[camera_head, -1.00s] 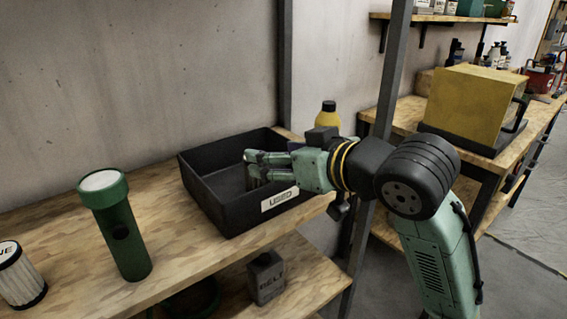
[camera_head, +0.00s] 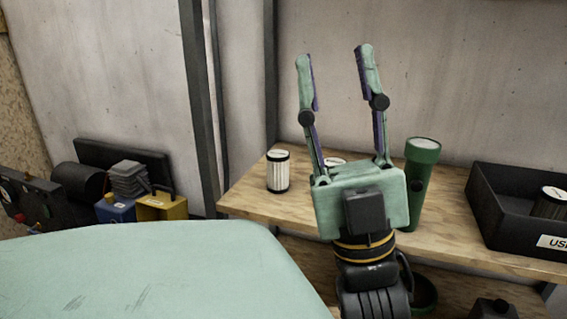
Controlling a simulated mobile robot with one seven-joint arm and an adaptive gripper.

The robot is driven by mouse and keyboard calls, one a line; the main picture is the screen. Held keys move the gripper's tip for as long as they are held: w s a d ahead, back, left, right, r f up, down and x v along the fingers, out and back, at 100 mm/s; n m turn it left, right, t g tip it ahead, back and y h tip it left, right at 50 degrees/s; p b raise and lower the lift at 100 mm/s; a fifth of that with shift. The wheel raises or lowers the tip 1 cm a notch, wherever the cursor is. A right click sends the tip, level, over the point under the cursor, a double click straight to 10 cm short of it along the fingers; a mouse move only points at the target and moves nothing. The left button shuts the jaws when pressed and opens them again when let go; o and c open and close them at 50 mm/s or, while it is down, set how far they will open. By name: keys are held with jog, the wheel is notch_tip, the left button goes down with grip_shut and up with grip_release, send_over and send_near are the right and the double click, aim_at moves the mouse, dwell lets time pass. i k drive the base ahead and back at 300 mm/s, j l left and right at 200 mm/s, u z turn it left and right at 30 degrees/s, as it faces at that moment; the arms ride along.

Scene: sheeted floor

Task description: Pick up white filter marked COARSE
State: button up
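A white pleated filter (camera_head: 278,172) with dark end bands stands upright near the left end of the wooden workbench. A second white filter (camera_head: 334,161) stands behind my gripper, with only its top showing. A third filter (camera_head: 550,204) is inside the black bin at the right. No marking on any of them is legible now, so I cannot tell which reads COARSE. My gripper (camera_head: 335,60) points up in front of the bench, its two fingers wide apart and empty. It is right of the leftmost filter and not touching it.
A green flashlight (camera_head: 420,180) stands upright just right of my gripper. The black bin (camera_head: 490,215) labelled USED is on the bench at right. A dark post (camera_head: 200,110) rises left of the bench. Boxes and equipment (camera_head: 125,190) sit at far left.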

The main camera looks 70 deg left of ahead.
aim_at(278, 159)
jog(key=u, duration=1.45)
jog(key=i+l+u, duration=0.1)
jog(key=i+u, duration=0.25)
jog(key=i+l+u, duration=0.1)
jog(key=u, duration=0.2)
